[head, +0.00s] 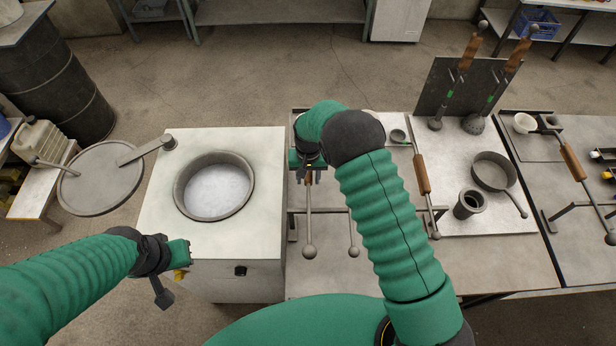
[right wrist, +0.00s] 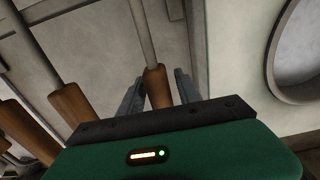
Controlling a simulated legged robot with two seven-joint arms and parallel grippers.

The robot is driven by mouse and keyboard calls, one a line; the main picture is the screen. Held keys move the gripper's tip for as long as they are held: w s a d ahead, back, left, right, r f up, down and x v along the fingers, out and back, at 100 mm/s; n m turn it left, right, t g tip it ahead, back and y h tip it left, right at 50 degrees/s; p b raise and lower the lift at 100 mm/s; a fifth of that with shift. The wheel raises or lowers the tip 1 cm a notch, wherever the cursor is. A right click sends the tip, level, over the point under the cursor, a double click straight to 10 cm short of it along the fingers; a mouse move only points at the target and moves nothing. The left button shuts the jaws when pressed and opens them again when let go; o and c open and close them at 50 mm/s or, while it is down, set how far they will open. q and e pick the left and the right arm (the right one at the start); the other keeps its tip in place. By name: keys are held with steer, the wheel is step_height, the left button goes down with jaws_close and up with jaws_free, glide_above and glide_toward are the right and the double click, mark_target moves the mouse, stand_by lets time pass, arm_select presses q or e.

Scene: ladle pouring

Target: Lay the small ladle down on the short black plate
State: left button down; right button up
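My right gripper (head: 308,172) points down at the left edge of the grey table. In the right wrist view its two fingers (right wrist: 158,82) stand apart on either side of a wooden ladle handle (right wrist: 156,88), with narrow gaps showing. This ladle's ball-ended rod (head: 309,225) reaches toward me in the head view; its bowl is hidden. A second ball-ended rod (head: 352,235) lies to its right, and a ladle with a small green-grey bowl (head: 398,135) farther right. My left gripper (head: 165,285) hangs by the furnace, its opening unclear. I cannot identify the short black plate with certainty.
A white furnace (head: 220,245) with a round pot (head: 214,187) stands left of the table, its lid (head: 100,178) swung aside. A pan (head: 493,171) and dark cup (head: 467,204) stand right.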

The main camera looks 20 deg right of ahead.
steer(key=shift+o, duration=0.4)
steer(key=shift+s+f, duration=0.1)
steer(key=shift+s, duration=0.05)
step_height(320, 180, up, 24)
steer(key=p, duration=0.3)
steer(key=shift+s+p, duration=0.15)
steer(key=shift+p, duration=0.15)
steer(key=shift+f, duration=0.15)
steer(key=s+d+f+n+t+b, duration=0.1)
steer(key=s+f+b, duration=0.3)
steer(key=s, duration=0.7)
steer(key=s+d+f+n+t+b, duration=0.1)
steer(key=s+d+f+n+b, duration=0.1)
steer(key=s+f+b, duration=0.3)
steer(key=s+f, duration=0.3)
steer(key=s, duration=0.2)
steer(key=shift+s+f, duration=0.2)
steer(key=shift+s, duration=0.2)
steer(key=shift+s+d+r, duration=0.1)
steer(key=shift+s, duration=0.05)
